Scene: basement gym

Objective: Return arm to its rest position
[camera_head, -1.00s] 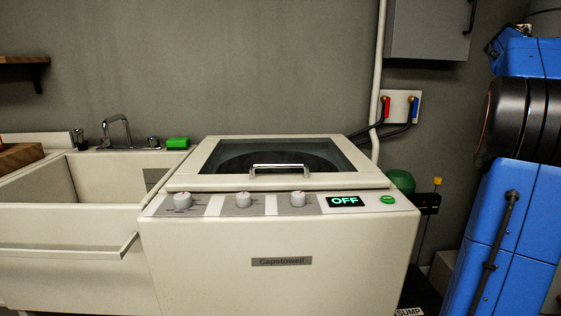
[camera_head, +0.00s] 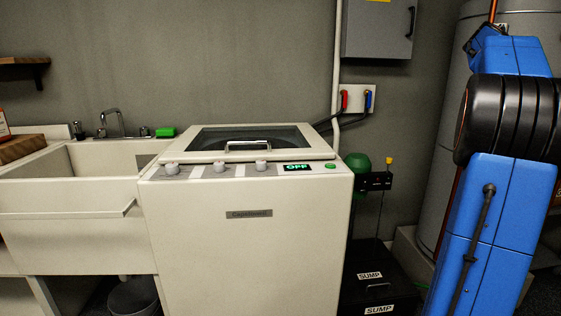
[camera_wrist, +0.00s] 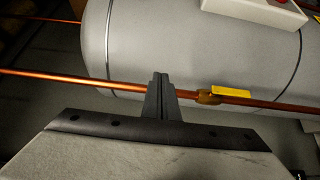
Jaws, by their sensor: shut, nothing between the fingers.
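My gripper (camera_wrist: 160,78) shows in the wrist view, its dark fingers together and empty. It points toward a copper pipe (camera_wrist: 75,80) and a large grey tank (camera_wrist: 180,50) behind it; whether the fingers touch the pipe I cannot tell. In the head view my blue and black arm stands folded upright at the right side, and the gripper itself is outside that view.
A white top-loading washer (camera_head: 250,250) with its lid down and display reading OFF stands in the middle. A utility sink (camera_head: 70,215) is at its left. Black sump boxes (camera_head: 375,275) sit on the floor at its right. The tank (camera_head: 435,130) rises behind my arm.

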